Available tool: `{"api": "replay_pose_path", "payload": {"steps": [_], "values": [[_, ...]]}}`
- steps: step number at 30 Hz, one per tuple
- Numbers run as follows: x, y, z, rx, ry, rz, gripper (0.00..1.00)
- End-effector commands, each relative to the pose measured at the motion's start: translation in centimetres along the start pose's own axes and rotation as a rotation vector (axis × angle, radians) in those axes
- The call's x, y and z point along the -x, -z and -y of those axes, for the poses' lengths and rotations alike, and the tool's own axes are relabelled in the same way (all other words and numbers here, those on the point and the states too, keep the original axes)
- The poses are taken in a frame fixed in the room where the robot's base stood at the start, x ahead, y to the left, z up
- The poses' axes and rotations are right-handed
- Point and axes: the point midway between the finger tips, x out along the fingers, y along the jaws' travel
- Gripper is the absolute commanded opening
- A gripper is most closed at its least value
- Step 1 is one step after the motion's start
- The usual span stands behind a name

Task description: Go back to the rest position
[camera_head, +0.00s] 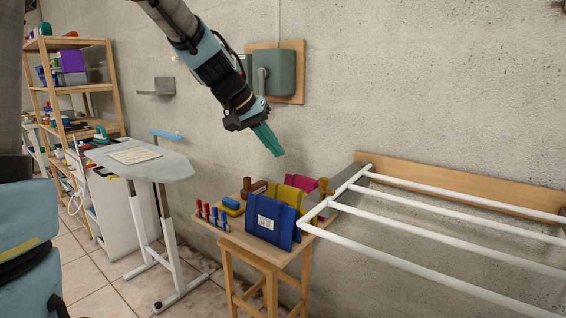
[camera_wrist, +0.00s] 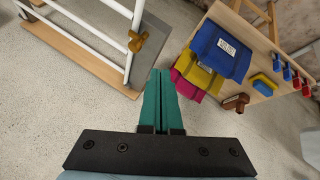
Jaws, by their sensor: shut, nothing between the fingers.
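My gripper (camera_head: 268,140) hangs in the air in front of the wall, above the small wooden table, with its teal fingers pointing down and to the right. In the wrist view its two fingers (camera_wrist: 161,100) lie side by side, shut, with nothing between them. The fingers are apart from everything around them. My arm reaches in from the top of the head view.
The small wooden table (camera_head: 236,229) bears folded blue (camera_head: 271,224), yellow and magenta cloths, and red and blue pegs. A white drying rack (camera_head: 420,220) stands out from the wall at right. An ironing board (camera_head: 170,168) and shelf stand left. A grey-green box (camera_head: 276,72) hangs behind my gripper.

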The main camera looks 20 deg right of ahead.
Motion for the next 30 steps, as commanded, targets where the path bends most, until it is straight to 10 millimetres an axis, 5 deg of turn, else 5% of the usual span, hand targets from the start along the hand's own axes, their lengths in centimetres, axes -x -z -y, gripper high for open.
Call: {"api": "replay_pose_path", "payload": {"steps": [20, 25, 30], "values": [[0.7, -0.4, 0.7, 0.012, 0.014, 0.004, 0.0], [1.0, -4.6, 6.2, 0.108, 0.14, 0.042, 0.0], [2.8, -13.2, 14.5, 0.276, 0.345, 0.098, 0.0]]}}
